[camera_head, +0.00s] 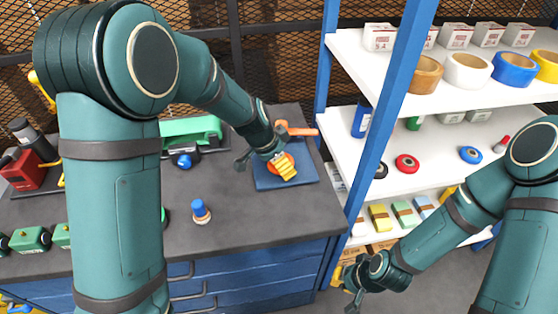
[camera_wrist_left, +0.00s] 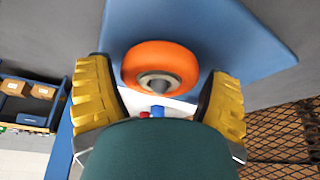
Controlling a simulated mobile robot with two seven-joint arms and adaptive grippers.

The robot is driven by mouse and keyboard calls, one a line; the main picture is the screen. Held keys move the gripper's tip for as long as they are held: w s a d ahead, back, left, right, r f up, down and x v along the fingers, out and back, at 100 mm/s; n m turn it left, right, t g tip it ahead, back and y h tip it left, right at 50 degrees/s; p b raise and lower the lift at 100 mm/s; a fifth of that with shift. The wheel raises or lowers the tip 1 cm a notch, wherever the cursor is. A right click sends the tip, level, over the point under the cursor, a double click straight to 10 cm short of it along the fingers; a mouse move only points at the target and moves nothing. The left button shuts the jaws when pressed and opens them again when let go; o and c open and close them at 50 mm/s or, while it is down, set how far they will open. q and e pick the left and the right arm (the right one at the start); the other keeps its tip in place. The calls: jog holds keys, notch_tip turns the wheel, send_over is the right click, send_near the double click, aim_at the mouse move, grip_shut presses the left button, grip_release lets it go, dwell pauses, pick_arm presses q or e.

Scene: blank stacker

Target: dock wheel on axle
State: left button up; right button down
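An orange wheel (camera_head: 272,163) with a pale hub lies on or just above a blue board (camera_head: 305,173) on the dark bench. In the left wrist view the wheel (camera_wrist_left: 160,62) shows a grey, pointed piece (camera_wrist_left: 158,85) at its hub; I cannot tell if this is the axle. My left gripper (camera_head: 284,168) is over the board at the wheel. Its yellow fingers (camera_wrist_left: 158,105) stand apart, with visible gaps on both sides of the wheel. My right gripper (camera_head: 354,290) hangs low in front of the shelves, away from the bench; its finger opening is unclear.
An orange-handled tool (camera_head: 298,130) lies behind the board. A blue-capped bottle (camera_head: 200,211) stands on the bench left of it, and a green machine (camera_head: 190,130) is at the back. A shelf rack with a blue post (camera_head: 392,110) holds tape rolls and boxes at right.

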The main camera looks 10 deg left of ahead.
aim_at(272, 165)
pick_arm(q)
jog(key=shift+r, duration=0.1)
jog(key=shift+p+v, duration=0.95)
jog(key=shift+v, duration=0.35)
jog(key=shift+p+v, duration=1)
jog(key=shift+v, duration=0.5)
jog(key=shift+p+v, duration=1.7)
jog(key=shift+v, duration=0.95)
